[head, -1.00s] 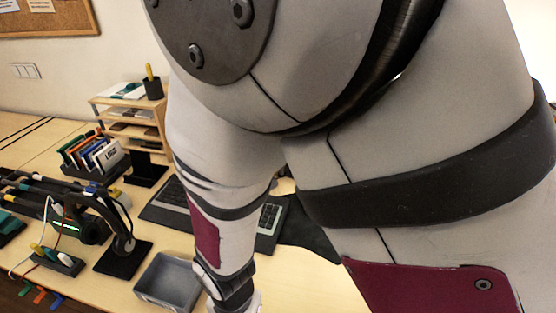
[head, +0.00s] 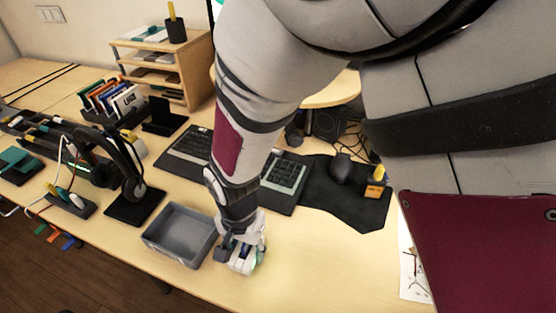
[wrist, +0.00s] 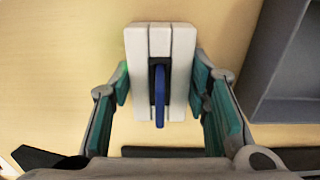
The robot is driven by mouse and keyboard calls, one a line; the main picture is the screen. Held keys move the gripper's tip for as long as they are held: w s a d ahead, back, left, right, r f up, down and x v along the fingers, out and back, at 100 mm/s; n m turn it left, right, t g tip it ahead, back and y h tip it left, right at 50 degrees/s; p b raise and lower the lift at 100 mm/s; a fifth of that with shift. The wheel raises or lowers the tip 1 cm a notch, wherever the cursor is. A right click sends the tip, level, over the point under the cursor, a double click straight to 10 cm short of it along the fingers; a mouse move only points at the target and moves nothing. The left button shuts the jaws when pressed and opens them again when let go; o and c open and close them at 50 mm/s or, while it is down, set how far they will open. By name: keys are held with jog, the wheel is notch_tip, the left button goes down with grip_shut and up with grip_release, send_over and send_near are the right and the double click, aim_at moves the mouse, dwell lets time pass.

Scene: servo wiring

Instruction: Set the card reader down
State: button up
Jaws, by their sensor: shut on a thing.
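The card reader (wrist: 138,50) is a white grooved block with a dark slot, and a blue piece stands in the slot. In the wrist view my gripper (wrist: 160,88) is shut on it, with green pads on its left and right sides. In the head view my gripper (head: 240,252) is low over the front of the desk, just right of a grey tray. The white card reader shows partly there (head: 241,266), at the fingertips. I cannot tell whether its underside touches the desk.
The grey tray (head: 178,232) is close on the left; its wall also shows in the wrist view (wrist: 292,55). A headphone stand (head: 135,207) is farther left. Bare desk (head: 320,265) lies to the right.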

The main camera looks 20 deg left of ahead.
jog(key=shift+f, duration=0.1)
jog(key=o, duration=1.2)
jog(key=shift+f, duration=0.1)
